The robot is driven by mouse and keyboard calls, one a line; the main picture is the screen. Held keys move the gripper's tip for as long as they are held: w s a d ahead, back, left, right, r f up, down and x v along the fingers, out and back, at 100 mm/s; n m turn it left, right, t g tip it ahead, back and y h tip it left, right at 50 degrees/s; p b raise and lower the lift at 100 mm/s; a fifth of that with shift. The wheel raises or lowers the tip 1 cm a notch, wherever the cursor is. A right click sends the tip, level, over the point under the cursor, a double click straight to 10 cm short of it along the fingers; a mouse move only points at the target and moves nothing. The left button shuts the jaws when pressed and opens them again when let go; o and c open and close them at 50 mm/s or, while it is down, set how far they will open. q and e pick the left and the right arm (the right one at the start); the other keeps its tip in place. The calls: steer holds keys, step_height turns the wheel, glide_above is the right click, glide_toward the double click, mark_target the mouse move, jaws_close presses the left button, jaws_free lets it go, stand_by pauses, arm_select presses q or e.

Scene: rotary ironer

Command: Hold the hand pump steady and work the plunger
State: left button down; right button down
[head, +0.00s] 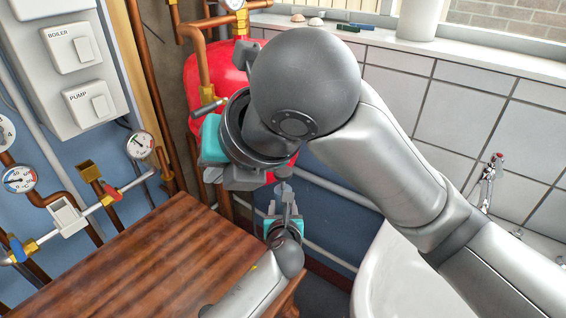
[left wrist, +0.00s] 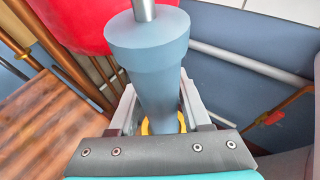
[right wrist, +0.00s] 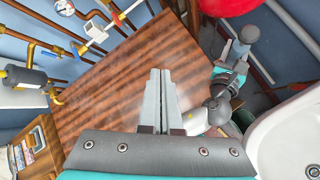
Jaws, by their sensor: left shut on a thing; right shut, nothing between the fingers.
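The hand pump (left wrist: 150,60) is a blue-grey cylinder with a wider collar and a steel plunger rod (left wrist: 144,9) rising from it. My left gripper (left wrist: 160,108) is shut around its narrower body in the left wrist view. The pump also shows at upper right in the right wrist view (right wrist: 239,50), held by the left gripper beyond the table edge. In the head view it is small and partly hidden near my left gripper (head: 284,208). My right gripper (right wrist: 160,78) is shut and empty, apart from the pump. Its fingertips are hard to make out in the head view.
A brown wooden table (head: 130,255) fills the lower left. A red tank (head: 205,75) and copper pipes stand behind. Gauges and valves line the left wall. A white basin (head: 395,275) is at lower right. A narrow gap separates table and basin.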

steer(key=w+d+m, duration=0.4)
steer(key=w+m, duration=0.5)
steer(key=m, duration=0.3)
steer(key=m+t, duration=0.1)
steer(key=m, duration=0.9)
glide_above(288, 172)
steer(key=shift+f, duration=0.1)
steer(key=shift+f, duration=4.3)
steer(key=shift+f+t+h, duration=0.3)
steer(key=shift+f, duration=0.1)
